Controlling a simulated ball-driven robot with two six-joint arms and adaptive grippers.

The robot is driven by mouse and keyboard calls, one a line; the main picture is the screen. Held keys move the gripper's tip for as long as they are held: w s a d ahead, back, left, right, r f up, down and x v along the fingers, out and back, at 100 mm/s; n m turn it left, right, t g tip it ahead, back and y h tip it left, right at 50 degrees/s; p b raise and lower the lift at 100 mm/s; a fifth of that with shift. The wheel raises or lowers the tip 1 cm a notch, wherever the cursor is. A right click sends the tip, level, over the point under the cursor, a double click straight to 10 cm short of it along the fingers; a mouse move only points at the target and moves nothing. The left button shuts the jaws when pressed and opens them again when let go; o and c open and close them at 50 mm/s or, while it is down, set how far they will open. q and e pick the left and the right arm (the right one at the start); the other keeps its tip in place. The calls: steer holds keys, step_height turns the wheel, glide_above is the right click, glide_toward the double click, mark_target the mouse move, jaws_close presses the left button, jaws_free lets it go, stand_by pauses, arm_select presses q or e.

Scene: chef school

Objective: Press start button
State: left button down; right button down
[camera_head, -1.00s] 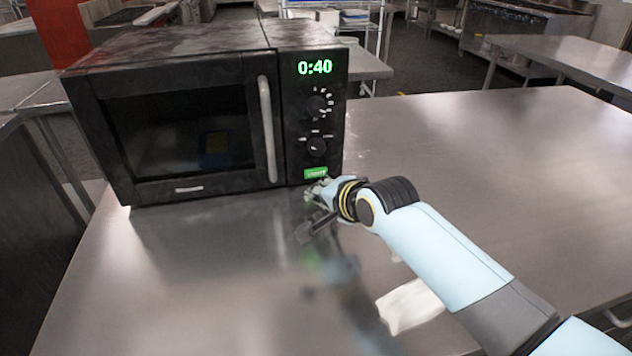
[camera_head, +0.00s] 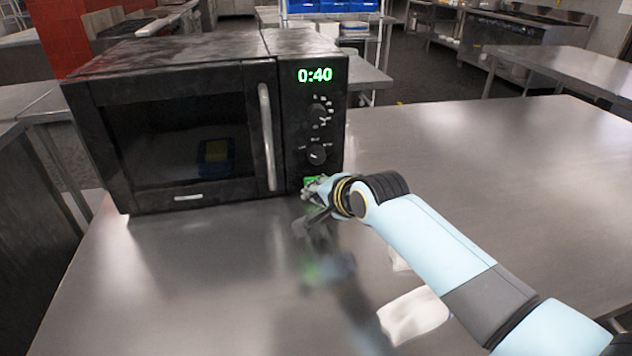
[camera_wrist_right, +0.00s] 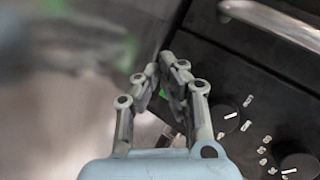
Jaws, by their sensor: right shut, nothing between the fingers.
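A black microwave (camera_head: 150,68) stands on the metal table with its door shut, and its green display (camera_head: 315,75) reads 0:40. The green start button (camera_head: 309,181) is low on its control panel, below two knobs, and partly hidden by my right gripper (camera_head: 309,190). The right gripper is shut and empty, with its fingertips at the button's lower part; I cannot tell whether they touch it. My left gripper is not in view.
The microwave's vertical door handle (camera_head: 268,137) is just left of the panel. A white cloth-like item (camera_head: 412,314) lies on the metal table (camera_head: 480,150) beneath my right arm. The table's right side is clear.

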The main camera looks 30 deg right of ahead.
steer(key=shift+w, duration=0.1)
stand_by(0.7)
steer(key=shift+w+d, duration=0.1)
steer(key=shift+w, duration=0.2)
